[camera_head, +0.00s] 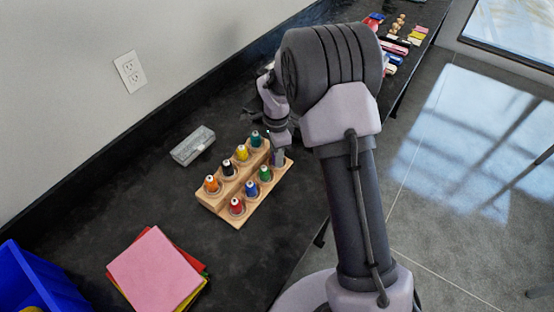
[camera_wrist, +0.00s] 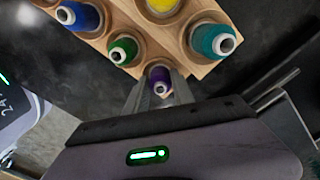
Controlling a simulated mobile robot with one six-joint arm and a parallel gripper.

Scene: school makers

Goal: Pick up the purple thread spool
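The purple thread spool (camera_wrist: 159,79) stands at the near corner of the wooden spool rack (camera_wrist: 196,66) in the wrist view. My gripper (camera_wrist: 160,88) has one finger on each side of it, and the gap looks about as wide as the spool. I cannot tell whether the fingers touch it. In the head view my gripper (camera_head: 278,150) reaches down at the far right end of the rack (camera_head: 248,213). My gripper mostly hides the purple spool there.
Green (camera_wrist: 124,49), blue (camera_wrist: 78,15) and teal (camera_wrist: 213,40) spools stand close by in the rack. Small colourful items (camera_head: 395,47) lie at the far end.

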